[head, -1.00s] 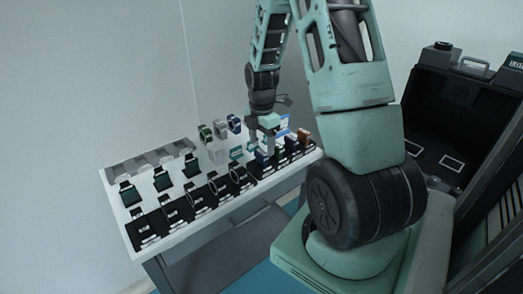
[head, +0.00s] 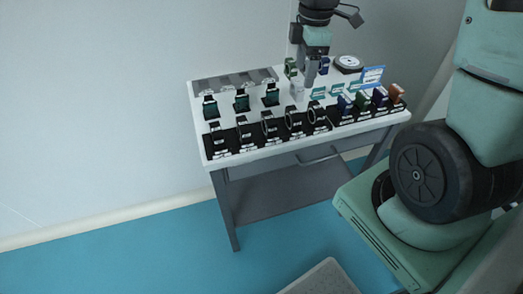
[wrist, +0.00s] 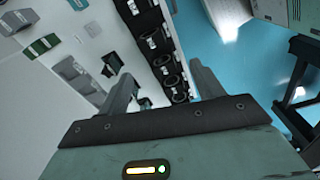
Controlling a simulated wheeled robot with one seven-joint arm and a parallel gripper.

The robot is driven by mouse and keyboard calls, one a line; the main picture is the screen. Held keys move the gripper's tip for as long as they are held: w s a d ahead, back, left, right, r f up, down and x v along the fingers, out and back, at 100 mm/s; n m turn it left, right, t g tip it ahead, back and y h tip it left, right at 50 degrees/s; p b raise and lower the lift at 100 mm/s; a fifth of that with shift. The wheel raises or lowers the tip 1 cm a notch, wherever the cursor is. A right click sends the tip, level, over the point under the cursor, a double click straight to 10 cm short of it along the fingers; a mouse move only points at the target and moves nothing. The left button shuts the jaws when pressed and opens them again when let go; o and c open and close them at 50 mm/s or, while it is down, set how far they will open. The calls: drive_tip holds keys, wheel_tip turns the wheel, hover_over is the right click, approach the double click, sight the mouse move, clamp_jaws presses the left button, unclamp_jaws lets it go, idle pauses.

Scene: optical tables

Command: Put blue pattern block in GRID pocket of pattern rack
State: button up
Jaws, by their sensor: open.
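A row of small coloured blocks stands in a black rack (head: 350,119) along the right front of the white table. Pocket labels are too small to read, so I cannot tell which pocket is GRID. My gripper (head: 312,78) is above the table, behind and left of the blue block. In the wrist view my gripper (wrist: 163,88) has its fingers apart with nothing between them.
Several black holders with rings (head: 268,126) fill the left front edge. Dark-screened stands (head: 242,100) are behind them, and a grey slotted rack (head: 235,80) lines the back. A blue-white sign (head: 373,77) and round dial (head: 348,64) are at the back right. Blue floor (head: 130,250) is clear at left.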

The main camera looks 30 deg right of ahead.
drive_tip(key=s+a+m, duration=0.1)
drive_tip(key=s+a, duration=0.2)
drive_tip(key=a, duration=0.3)
drive_tip(key=s+a+r+m, duration=0.1)
drive_tip(key=s+a, duration=0.2)
drive_tip(key=a, duration=0.3)
drive_tip(key=s+a+m, duration=0.1)
drive_tip(key=s+a, duration=0.2)
drive_tip(key=a, duration=0.3)
drive_tip(key=s+a+m, duration=0.2)
drive_tip(key=s+a, duration=0.4)
drive_tip(key=s, duration=0.4)
drive_tip(key=shift+r+m, duration=0.15)
drive_tip(key=shift+m, duration=0.15)
drive_tip(key=shift+w+a, duration=0.1)
